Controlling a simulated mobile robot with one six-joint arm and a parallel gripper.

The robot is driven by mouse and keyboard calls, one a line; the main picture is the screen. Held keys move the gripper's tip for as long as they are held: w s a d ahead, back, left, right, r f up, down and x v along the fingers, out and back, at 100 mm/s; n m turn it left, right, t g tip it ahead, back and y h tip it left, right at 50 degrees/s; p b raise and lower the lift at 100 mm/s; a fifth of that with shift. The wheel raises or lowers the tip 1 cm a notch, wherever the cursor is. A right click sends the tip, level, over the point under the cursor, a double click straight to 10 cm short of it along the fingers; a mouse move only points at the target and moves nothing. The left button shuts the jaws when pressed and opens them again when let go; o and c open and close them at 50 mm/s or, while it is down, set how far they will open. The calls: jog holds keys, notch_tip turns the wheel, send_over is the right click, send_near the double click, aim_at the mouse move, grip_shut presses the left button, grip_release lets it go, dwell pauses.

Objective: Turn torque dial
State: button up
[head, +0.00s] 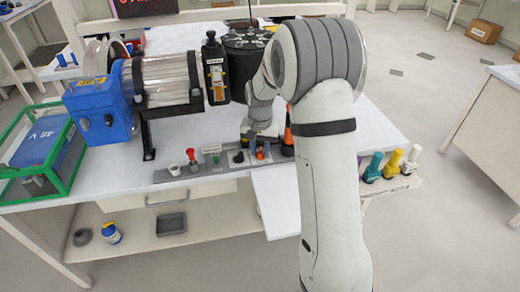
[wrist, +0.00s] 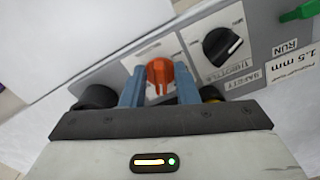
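An orange dial (wrist: 160,73) with a pointer ridge sits on a grey panel in the wrist view; its label is not readable, so I cannot confirm it is the torque dial. My gripper (wrist: 160,84) has its two blue fingers on either side of this dial, with small gaps visible, so it looks open around it. In the head view the orange dial (head: 260,154) shows small beneath my gripper (head: 261,147). A black dial (wrist: 222,46), with a label that seems to read throttle, sits to the right in the wrist view.
A green lever (wrist: 300,11) is at the far right. In the head view, a red-topped knob (head: 192,157) stands farther left on the panel.

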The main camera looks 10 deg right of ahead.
aim_at(260, 152)
jog(key=shift+o, duration=0.5)
notch_tip(260, 152, up, 6)
jog(key=shift+r+p, duration=0.25)
jog(key=shift+p, duration=0.05)
jog(key=shift+r, duration=0.6)
